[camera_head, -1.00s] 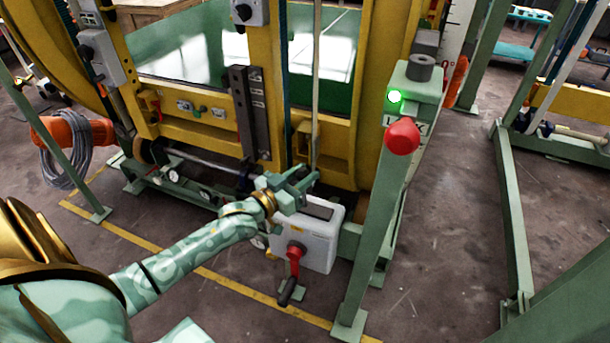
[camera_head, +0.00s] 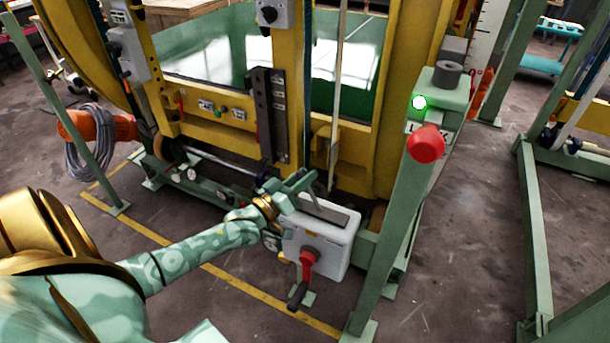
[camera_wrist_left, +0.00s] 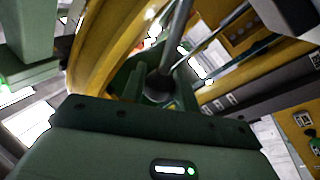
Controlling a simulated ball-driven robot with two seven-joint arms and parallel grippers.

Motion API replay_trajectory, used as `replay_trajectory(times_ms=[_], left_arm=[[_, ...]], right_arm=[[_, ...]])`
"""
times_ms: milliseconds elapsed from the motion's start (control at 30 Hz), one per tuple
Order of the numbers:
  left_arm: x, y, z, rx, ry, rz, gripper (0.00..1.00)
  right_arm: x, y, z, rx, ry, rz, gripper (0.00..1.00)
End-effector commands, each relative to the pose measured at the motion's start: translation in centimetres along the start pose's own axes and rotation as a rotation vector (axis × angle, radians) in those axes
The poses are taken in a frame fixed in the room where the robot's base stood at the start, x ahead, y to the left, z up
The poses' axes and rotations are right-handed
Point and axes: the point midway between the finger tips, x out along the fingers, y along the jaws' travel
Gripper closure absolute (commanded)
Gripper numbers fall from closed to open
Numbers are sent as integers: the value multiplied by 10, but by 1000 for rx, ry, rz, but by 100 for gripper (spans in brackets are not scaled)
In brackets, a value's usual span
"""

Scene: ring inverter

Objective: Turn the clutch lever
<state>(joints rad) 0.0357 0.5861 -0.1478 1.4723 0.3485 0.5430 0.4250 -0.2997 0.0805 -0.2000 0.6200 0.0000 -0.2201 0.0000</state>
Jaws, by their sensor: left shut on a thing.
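A long pale rod (camera_head: 338,95), seemingly the clutch lever, runs down in front of the yellow machine frame in the head view. Its lower end reaches my left gripper (camera_head: 303,182), above a white box. In the left wrist view the rod (camera_wrist_left: 180,35) ends in a dark rounded knob (camera_wrist_left: 158,86) between the green fingers of my left gripper (camera_wrist_left: 155,95). The fingers are shut on this knob, and their tips are partly hidden behind it. My right gripper is in neither current view.
The white box (camera_head: 338,258) below my gripper carries a red-and-black handle (camera_head: 307,264). A green post (camera_head: 400,215) with a red button (camera_head: 426,144) and a lit green lamp (camera_head: 419,102) stands to the right. A coiled grey cable (camera_head: 92,150) hangs at left.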

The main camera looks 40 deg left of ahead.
Motion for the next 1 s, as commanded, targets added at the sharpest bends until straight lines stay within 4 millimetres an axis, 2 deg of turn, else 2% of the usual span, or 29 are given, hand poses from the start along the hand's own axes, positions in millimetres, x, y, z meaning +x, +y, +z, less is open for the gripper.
replay_trajectory(times_ms=[267,300,333,367,633,767,867,1000], left_arm=[[-1,-2,0,-3,-1,-4,100],[-1,-2,0,-3,-1,-4,62],[-1,-2,1,-3,-1,-4,53],[-1,-2,0,-3,-1,-4,49],[-1,-1,0,-2,-1,-3,49],[-11,-1,0,-2,-3,-3,49],[-30,0,-1,-2,-4,-5,49],[-68,0,-1,-3,-5,-4,49]], right_arm=[[0,0,0,0,0,0,64],[0,0,0,0,0,0,64],[0,0,0,0,0,0,64],[0,0,0,0,0,0,64],[0,0,0,0,0,0,64],[-3,0,-1,0,3,1,64],[-8,1,-3,0,7,3,64],[-16,2,-5,0,14,5,64]])
